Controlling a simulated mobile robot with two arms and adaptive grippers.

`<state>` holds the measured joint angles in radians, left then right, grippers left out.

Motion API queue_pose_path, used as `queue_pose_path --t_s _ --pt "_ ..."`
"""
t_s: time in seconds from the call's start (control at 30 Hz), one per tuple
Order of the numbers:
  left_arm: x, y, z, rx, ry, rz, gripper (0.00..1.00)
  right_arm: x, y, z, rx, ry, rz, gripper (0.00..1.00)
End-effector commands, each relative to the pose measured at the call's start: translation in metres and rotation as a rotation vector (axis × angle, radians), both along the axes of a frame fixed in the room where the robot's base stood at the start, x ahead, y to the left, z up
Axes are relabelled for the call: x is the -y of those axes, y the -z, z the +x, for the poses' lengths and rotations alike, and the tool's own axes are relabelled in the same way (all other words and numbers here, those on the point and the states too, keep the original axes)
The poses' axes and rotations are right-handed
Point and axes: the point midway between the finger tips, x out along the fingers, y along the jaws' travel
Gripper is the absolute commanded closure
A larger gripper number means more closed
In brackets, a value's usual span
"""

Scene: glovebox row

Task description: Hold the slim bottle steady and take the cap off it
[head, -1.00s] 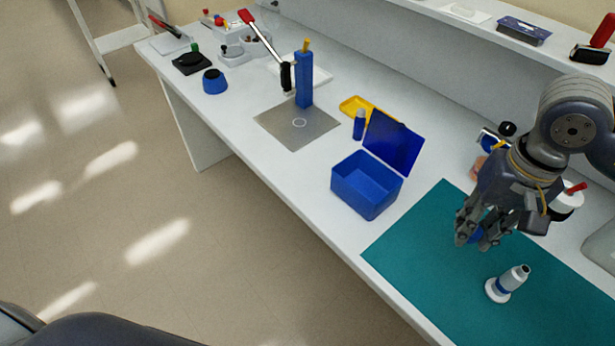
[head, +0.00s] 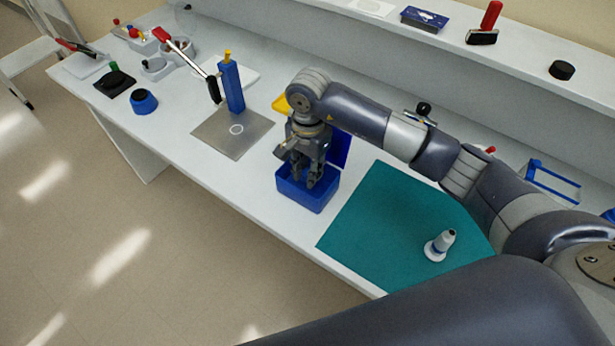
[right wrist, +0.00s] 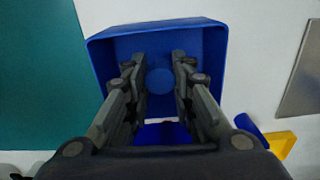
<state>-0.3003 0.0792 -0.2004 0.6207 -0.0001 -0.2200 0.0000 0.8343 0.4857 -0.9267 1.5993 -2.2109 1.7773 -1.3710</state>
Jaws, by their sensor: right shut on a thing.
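The box's blue walls (right wrist: 101,62) surround the fingers there. My left gripper is out of view.
The green mat (head: 370,220) is clear around the bottle. A metal plate (head: 220,143) with a blue post (head: 232,90) lies left of the box. A shelf runs along the back.

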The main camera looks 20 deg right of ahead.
Motion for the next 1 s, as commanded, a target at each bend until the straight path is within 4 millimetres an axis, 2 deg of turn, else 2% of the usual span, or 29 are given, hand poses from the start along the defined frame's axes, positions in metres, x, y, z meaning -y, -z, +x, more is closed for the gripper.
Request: queue_pose_path --t_s 0.17,0.4,0.77,0.8,0.87,0.9,1.0 --pt "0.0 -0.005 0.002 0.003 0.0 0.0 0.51 0.0 0.012 0.0 -0.001 -0.001 0.001 1.0" --pt "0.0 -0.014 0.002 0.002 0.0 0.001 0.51 0.0 0.043 -0.001 -0.002 -0.001 0.001 1.0" --pt "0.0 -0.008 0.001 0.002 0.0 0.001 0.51 0.0 0.049 0.0 0.002 -0.003 0.0 1.0" --pt "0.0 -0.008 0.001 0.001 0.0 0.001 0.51 0.0 0.049 0.0 0.002 -0.003 0.0 0.75" --pt "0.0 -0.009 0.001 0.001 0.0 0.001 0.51 0.0 0.047 0.0 0.001 -0.003 0.001 0.61" --pt "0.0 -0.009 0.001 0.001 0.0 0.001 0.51 0.0 0.047 0.0 0.001 -0.003 0.001 0.57" --pt "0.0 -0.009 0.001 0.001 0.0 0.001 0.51 0.0 0.047 0.0 0.001 -0.003 0.001 0.57"
